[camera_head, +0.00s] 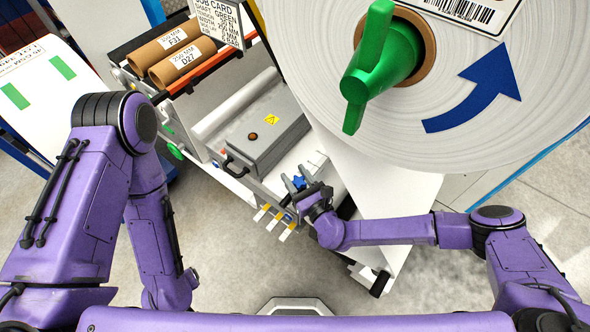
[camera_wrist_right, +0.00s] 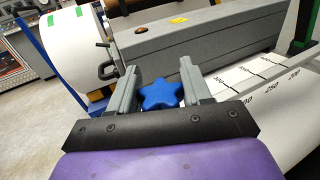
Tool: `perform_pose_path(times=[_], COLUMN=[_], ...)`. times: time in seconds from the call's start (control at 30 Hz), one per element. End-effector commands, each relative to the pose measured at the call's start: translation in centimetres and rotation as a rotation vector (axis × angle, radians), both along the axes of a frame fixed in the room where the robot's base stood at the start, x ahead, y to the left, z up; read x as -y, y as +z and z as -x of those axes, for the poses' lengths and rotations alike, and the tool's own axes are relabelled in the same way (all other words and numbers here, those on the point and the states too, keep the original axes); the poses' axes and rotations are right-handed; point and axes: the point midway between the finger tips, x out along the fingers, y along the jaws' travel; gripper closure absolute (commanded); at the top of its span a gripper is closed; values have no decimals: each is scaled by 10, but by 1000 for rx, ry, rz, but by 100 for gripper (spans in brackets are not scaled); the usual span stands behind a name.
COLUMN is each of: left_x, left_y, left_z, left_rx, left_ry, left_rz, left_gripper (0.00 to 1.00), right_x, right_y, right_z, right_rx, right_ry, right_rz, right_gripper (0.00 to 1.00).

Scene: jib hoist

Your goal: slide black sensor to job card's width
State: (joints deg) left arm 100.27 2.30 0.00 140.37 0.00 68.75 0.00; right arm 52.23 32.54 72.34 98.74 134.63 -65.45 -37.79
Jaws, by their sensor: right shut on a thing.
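My right gripper (camera_head: 306,192) is at the front edge of the machine, with its fingers on either side of a blue star-shaped knob (camera_head: 299,182). In the right wrist view, the blue knob (camera_wrist_right: 161,95) sits between the two grey fingers, which are shut on it. The black sensor cannot be made out clearly; my gripper hides that spot. A white scale (camera_wrist_right: 262,78) with printed numbers such as 200 and 250 runs to the right of the knob. My left gripper is out of view.
A large white roll (camera_head: 440,140) with a green handle (camera_head: 380,62) and blue arrow fills the upper right. A grey box (camera_head: 262,135) with an orange button lies behind the knob. Brown cores (camera_head: 182,62) rest on a rack at upper left. Yellow-tipped tabs (camera_head: 274,220) stick out in front.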

Motion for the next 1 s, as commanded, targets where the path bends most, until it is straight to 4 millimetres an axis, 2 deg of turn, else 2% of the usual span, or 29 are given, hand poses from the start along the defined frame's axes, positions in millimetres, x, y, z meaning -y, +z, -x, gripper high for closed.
perform_pose_path(times=[0.03,0.2,0.7,0.73,0.77,1.0], left_x=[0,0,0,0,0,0], left_y=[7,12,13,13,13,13], left_z=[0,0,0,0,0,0], left_rx=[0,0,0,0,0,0], left_ry=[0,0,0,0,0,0], left_rz=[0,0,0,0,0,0], left_gripper=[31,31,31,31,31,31], right_x=[-1,0,0,0,0,0], right_y=[3,2,1,1,1,0], right_z=[1,0,-1,-1,-1,-1], right_rx=[-1,1,4,4,4,3], right_ry=[-15,-54,-68,-68,-68,-67], right_rz=[-1,0,-1,-1,-1,-1], right_gripper=[82,82,82,42,32,31])
